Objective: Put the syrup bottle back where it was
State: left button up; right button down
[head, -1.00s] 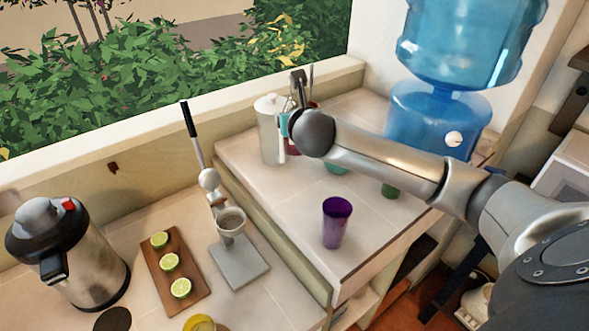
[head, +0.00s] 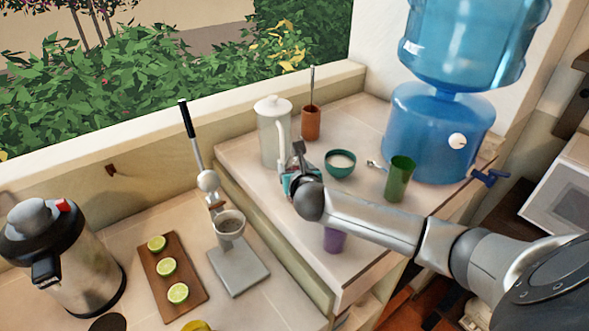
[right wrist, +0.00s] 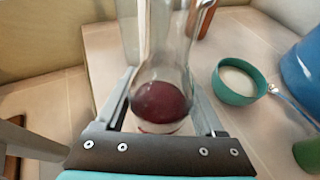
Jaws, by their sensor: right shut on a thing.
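The syrup bottle (right wrist: 160,102) is clear glass with dark red liquid low inside, seen between the fingers in the right wrist view. My right gripper (right wrist: 160,118) is shut on it. In the head view my right gripper (head: 293,178) is over the raised counter, in front of the white-lidded jug and left of the teal bowl. The bottle is mostly hidden there by the gripper and wrist. I cannot tell whether its base touches the counter. My left gripper is not in view.
A white-lidded jug (head: 272,135), a brown utensil holder (head: 311,124), a teal bowl (head: 340,168), a green cup (head: 399,180) and a purple cup (head: 334,241) stand around the gripper. The water dispenser (head: 437,130) is at right. Counter left of the purple cup is clear.

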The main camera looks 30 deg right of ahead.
dwell(0.3)
grip_release()
jog(key=shift+f, duration=0.1)
jog(key=shift+s+r, duration=0.15)
jog(key=shift+r, duration=0.05)
jog(key=p+v, duration=0.1)
jog(key=v, duration=1)
jog(key=shift+s, duration=0.3)
jog(key=shift+a+r, duration=0.1)
jog(key=shift+a, duration=0.05)
